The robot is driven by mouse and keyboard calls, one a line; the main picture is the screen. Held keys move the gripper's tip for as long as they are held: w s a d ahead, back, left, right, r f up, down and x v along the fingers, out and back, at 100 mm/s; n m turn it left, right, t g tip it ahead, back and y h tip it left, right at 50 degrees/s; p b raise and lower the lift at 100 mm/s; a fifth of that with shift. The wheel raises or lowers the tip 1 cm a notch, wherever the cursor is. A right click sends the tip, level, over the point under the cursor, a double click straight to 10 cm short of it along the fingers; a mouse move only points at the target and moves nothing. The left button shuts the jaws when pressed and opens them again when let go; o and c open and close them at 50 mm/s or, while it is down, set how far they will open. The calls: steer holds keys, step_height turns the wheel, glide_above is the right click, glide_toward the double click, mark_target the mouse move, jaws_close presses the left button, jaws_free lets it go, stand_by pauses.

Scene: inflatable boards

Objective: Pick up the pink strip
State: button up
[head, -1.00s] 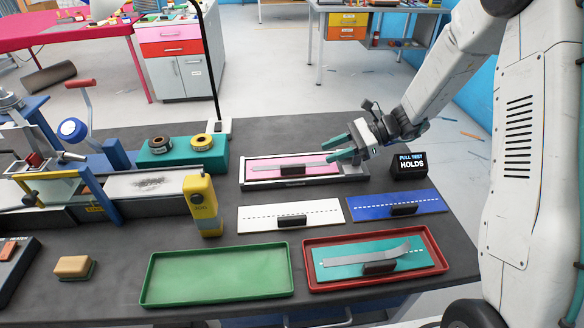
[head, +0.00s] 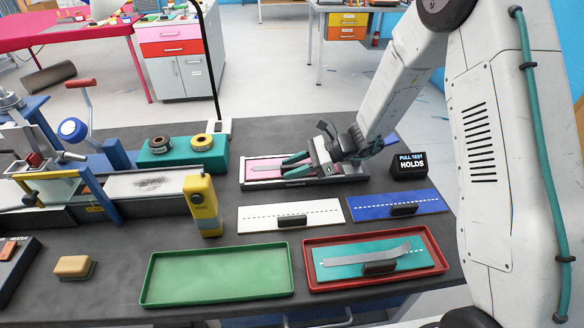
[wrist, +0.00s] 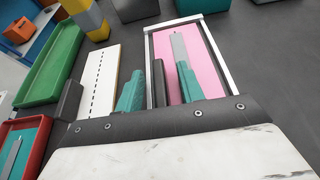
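The pink strip (head: 262,163) lies flat in a shallow pale-edged tray (head: 270,186) at the back of the bench, with a narrow grey strip on top. In the wrist view, the pink strip (wrist: 205,55) shows beyond my fingers with the grey strip (wrist: 180,47) on it. My gripper (head: 286,168) reaches over the tray from the right. Its two teal fingers are apart, and a black block (wrist: 158,78) shows between them in the wrist view. The fingers do not look closed on it; contact cannot be told. My gripper hides the strip's right part.
A white board (head: 265,216) and a blue board (head: 370,213) lie in front. A green tray (head: 220,277) is empty; a red tray (head: 437,262) holds a teal board. A black sign (head: 408,166) stands right of my gripper. A yellow post (head: 202,205) stands left.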

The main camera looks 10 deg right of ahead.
jaws_close()
steer(key=shift+r, duration=0.15)
